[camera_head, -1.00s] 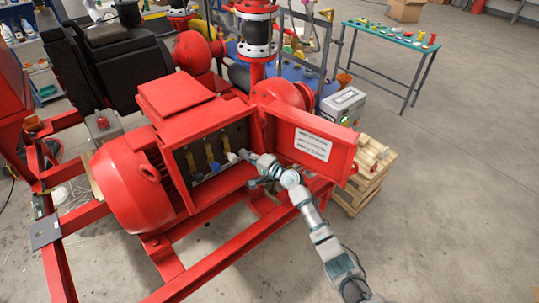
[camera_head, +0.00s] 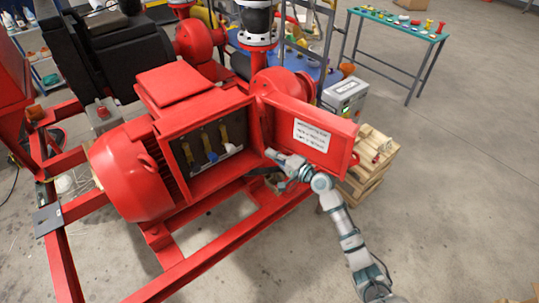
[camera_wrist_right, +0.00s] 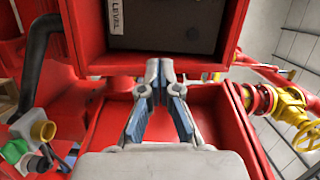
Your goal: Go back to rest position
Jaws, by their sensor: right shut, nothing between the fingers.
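My right gripper (camera_head: 272,155) is shut and empty in the head view. It is in front of the hinged red door (camera_head: 310,135) with a white label, to the right of the open terminal box (camera_head: 207,145). In the right wrist view the right gripper's fingers (camera_wrist_right: 159,70) are together with nothing between them. My right arm (camera_head: 345,230) comes in from the lower right. My left gripper is not in view.
The red motor (camera_head: 130,175) and skid frame (camera_head: 215,253) fill the left and middle. A wooden pallet stack (camera_head: 372,168) stands right of the door. A green-topped table (camera_head: 400,24) stands at the back right. The floor (camera_head: 460,190) at right is clear.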

